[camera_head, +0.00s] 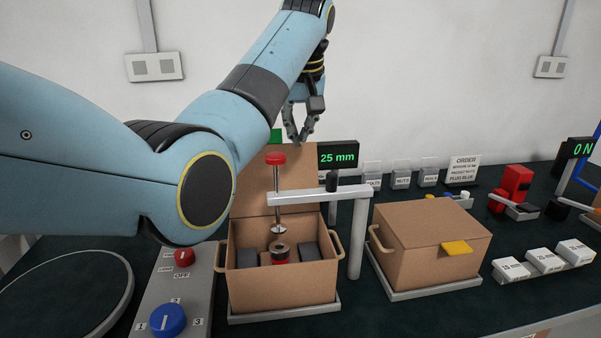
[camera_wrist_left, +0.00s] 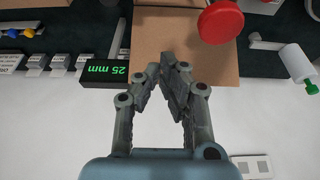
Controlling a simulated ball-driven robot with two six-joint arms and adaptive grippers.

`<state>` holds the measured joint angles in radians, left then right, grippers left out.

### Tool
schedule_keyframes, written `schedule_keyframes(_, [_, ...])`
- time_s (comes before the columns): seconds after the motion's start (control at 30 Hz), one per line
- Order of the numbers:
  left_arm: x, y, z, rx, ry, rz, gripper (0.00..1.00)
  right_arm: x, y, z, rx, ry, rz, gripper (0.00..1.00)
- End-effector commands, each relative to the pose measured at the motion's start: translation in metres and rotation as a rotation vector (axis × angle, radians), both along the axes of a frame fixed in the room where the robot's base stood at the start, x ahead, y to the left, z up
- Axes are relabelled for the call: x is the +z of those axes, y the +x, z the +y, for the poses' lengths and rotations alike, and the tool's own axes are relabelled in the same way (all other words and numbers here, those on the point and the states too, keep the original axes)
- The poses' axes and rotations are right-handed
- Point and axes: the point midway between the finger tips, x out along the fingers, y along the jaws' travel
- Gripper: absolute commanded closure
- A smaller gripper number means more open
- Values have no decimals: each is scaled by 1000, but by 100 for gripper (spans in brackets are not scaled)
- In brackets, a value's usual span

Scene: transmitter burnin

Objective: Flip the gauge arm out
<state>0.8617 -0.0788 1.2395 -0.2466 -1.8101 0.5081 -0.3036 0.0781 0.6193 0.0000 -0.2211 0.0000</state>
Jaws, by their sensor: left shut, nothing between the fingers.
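A display (camera_head: 338,157) behind reads 25 mm. My left gripper (camera_head: 300,138) is shut and empty, above and behind the bar, near the raised box lid. In the left wrist view the fingertips (camera_wrist_left: 172,62) meet before the cardboard, apart from the red knob (camera_wrist_left: 220,22). My right gripper is not in view.
A closed cardboard box (camera_head: 420,250) with a yellow tab stands right of the post. A control panel (camera_head: 172,300) with a red button and blue dial is at left, beside a round plate (camera_head: 65,300). Small labelled boxes (camera_head: 545,260) lie at right. My left arm covers the upper left.

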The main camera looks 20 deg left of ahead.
Motion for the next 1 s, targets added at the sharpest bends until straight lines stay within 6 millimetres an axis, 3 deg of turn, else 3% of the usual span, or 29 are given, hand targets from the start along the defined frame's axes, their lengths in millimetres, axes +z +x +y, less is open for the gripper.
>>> schedule_keyframes(0.1, [-1,0,0,0,0,0,100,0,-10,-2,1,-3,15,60])
schedule_keyframes(0.27, [-12,3,3,0,1,3,100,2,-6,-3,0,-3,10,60])
schedule_keyframes(0.47, [-47,13,10,0,1,6,100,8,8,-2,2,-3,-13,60])
schedule_keyframes(0.77, [-97,28,18,1,0,4,100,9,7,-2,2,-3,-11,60])
schedule_keyframes(1.0, [-93,3,1,0,-1,0,100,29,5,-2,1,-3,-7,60])
